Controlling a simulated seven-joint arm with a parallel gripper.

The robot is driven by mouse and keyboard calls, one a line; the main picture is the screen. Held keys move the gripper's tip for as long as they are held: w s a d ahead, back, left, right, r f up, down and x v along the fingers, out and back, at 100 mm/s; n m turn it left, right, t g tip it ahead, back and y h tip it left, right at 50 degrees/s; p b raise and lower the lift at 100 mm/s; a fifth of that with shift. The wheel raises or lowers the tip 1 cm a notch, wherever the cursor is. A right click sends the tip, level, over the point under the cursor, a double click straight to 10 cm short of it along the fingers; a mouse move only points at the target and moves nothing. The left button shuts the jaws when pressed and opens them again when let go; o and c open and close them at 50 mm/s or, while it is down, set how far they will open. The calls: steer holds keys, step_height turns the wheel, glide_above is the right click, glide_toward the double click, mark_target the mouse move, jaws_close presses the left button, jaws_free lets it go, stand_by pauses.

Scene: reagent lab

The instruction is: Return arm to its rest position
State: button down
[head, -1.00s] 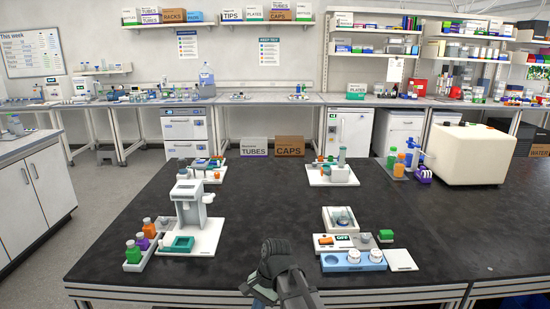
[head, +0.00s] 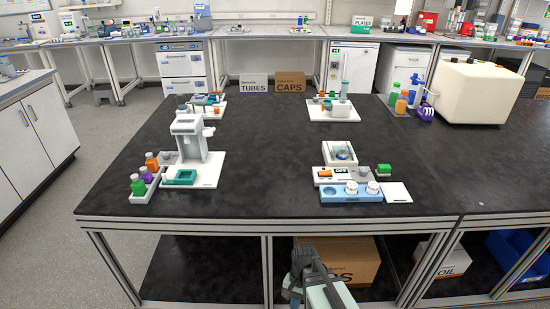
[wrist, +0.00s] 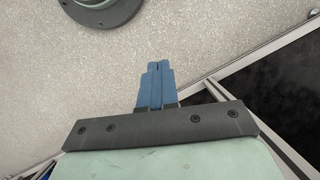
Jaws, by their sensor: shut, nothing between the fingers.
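My arm (head: 318,284) shows in the head view at the bottom, in front of the bench's near edge and below the bench top. In the wrist view my gripper (wrist: 158,68) has its blue fingers together with nothing between them. It points over the pale speckled floor, and no object touches it. In the head view the fingers cannot be made out.
The black bench (head: 265,165) has a clear middle. A white dispenser stand (head: 190,140) with a bottle rack (head: 145,188) stands left, and a blue tray (head: 350,196) with white-lidded jars stands right. A cardboard box (head: 350,262) sits under the bench, behind my arm.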

steer(key=s+d+f+n+g, duration=0.1)
steer(key=s+d+f, duration=0.2)
steer(key=s+f, duration=0.2)
steer(key=s+d+f+n+g+h, duration=0.1)
steer(key=s+d+f, duration=0.3)
steer(key=s, duration=0.6)
steer(key=s+d+f+n+g, duration=0.1)
steer(key=s+d+f+n, duration=0.1)
steer(key=s+f, duration=0.5)
steer(key=shift+s+d+f, duration=0.25)
steer(key=shift+s+d, duration=0.1)
steer(key=shift+d, duration=0.45)
